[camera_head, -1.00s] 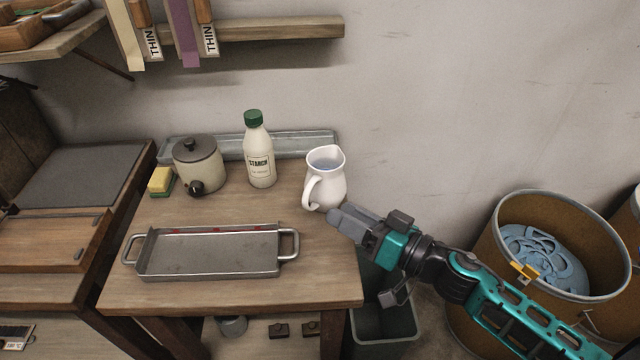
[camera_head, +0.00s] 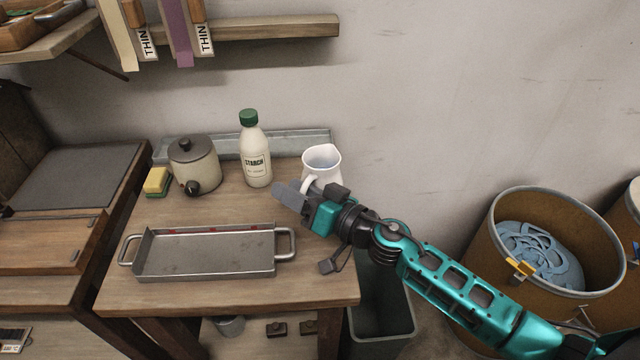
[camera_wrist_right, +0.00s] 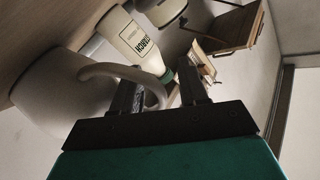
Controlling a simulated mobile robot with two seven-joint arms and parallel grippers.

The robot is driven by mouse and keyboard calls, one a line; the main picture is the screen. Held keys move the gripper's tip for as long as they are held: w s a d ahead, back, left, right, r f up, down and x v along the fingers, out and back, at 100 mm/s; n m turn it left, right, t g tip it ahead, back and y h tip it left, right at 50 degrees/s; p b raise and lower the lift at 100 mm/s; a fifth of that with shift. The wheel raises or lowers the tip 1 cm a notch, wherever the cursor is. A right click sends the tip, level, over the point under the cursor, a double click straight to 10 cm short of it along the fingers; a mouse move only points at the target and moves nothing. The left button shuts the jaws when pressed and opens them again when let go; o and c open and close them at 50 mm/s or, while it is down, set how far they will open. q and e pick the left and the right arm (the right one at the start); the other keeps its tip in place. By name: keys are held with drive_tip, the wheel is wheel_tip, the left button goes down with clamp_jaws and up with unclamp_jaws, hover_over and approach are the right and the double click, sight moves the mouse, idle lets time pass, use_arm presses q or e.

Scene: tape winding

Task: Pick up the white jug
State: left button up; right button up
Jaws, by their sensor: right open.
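The white jug (camera_head: 322,158) stands upright at the right back of the wooden table, with bluish liquid inside. My right gripper (camera_head: 289,194) is open in front of the jug and hides its lower part. In the right wrist view the jug (camera_wrist_right: 60,105) fills the left side. Its curved handle (camera_wrist_right: 112,70) reaches into the space between the open fingers (camera_wrist_right: 160,92); I cannot tell whether they touch it. My left gripper is not in view.
A starch bottle (camera_head: 256,155) with a green cap stands left of the jug. A lidded pot (camera_head: 194,167), a sponge (camera_head: 156,182) and a metal tray (camera_head: 205,255) are also on the table. A bin (camera_head: 385,300) stands below its right edge.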

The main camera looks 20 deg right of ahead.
clamp_jaws()
idle(0.3)
idle(1.1)
drive_tip(key=shift+r, duration=0.1)
